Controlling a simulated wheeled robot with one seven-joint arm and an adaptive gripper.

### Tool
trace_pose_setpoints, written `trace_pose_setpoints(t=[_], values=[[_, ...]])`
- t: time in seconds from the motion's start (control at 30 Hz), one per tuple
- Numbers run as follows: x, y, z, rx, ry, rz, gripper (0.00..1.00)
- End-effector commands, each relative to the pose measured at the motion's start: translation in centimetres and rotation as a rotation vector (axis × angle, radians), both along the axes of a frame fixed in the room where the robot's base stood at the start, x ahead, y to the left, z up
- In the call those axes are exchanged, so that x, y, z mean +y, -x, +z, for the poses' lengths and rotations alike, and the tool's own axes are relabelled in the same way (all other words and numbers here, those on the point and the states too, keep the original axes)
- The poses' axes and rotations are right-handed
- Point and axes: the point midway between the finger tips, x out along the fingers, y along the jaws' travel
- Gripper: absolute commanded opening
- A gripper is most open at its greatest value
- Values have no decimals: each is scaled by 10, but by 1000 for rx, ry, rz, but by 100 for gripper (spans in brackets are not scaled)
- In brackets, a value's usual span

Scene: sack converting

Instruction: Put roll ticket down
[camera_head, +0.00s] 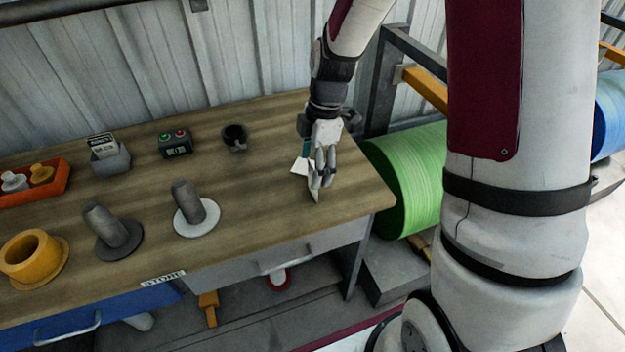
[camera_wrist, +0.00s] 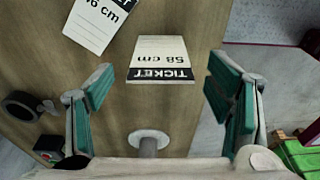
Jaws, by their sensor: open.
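My gripper (camera_head: 319,180) hangs low over the right end of the wooden worktable (camera_head: 255,200). In the wrist view its green-padded fingers (camera_wrist: 158,78) are spread apart with nothing held between them. A second ticket (camera_wrist: 92,20), ending in 6 cm, lies tilted at the upper left, partly cut off. In the head view a white ticket (camera_head: 300,167) shows beside the fingers, partly hidden.
Two grey spools (camera_head: 190,207) (camera_head: 110,232), a yellow spool (camera_head: 32,258) and an orange tray (camera_head: 35,182) are left. A green roll (camera_head: 405,178) lies beyond the table's right edge.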

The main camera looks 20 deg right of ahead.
Motion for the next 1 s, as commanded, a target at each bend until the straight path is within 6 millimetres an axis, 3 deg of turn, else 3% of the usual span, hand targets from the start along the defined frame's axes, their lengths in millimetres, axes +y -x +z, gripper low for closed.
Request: trace_pose_setpoints(t=[0.13, 0.4, 0.57, 0.6, 1.0], values=[[2, 1, -15, 2, 0, -2, 73], [2, 0, -17, 0, 0, -2, 73], [2, 0, -17, 0, 0, -1, 40], [2, 0, -17, 0, 0, -1, 38], [2, 0, -15, 0, 0, -1, 36]])
